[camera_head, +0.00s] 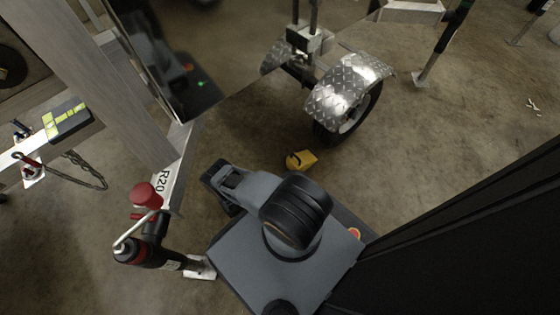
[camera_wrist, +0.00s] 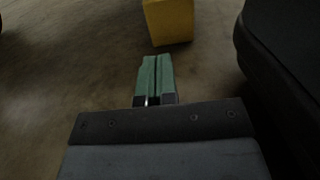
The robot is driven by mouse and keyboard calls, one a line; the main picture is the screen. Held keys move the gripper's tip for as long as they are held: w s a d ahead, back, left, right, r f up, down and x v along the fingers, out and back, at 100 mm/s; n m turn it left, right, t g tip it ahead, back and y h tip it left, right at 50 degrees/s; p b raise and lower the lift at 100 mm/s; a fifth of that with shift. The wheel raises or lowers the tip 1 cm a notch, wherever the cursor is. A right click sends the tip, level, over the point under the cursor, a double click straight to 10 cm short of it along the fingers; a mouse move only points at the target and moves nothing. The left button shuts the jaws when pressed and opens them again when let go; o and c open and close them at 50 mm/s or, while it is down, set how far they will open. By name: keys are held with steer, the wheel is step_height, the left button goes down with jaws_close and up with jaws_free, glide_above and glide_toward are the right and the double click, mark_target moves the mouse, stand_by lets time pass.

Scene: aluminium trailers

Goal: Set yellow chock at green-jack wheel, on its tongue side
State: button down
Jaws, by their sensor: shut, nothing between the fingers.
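The yellow chock (camera_head: 301,159) sits on the floor just left of and in front of a black wheel (camera_head: 348,122) under a diamond-plate fender (camera_head: 345,85). A small gap seems to lie between them. In the wrist view the chock (camera_wrist: 168,22) stands ahead of my gripper (camera_wrist: 157,62), whose green fingers are together and empty, apart from it. The dark wheel (camera_wrist: 285,50) is at the right there. In the head view my gripper is not clearly seen. I cannot make out a green jack.
A jack with a red knob (camera_head: 146,196) stands at the left by a trailer beam marked R20 (camera_head: 165,180). A chain (camera_head: 85,172) hangs farther left. A dark panel (camera_head: 470,220) runs along the right. Concrete floor (camera_head: 430,130) is open right of the wheel.

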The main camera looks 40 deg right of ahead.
mark_target(290, 163)
steer(key=d, duration=0.4)
steer(key=s+d+b, duration=0.1)
steer(key=d, duration=0.4)
steer(key=d+b, duration=0.1)
steer(key=d, duration=0.3)
steer(key=shift+s+d, duration=0.15)
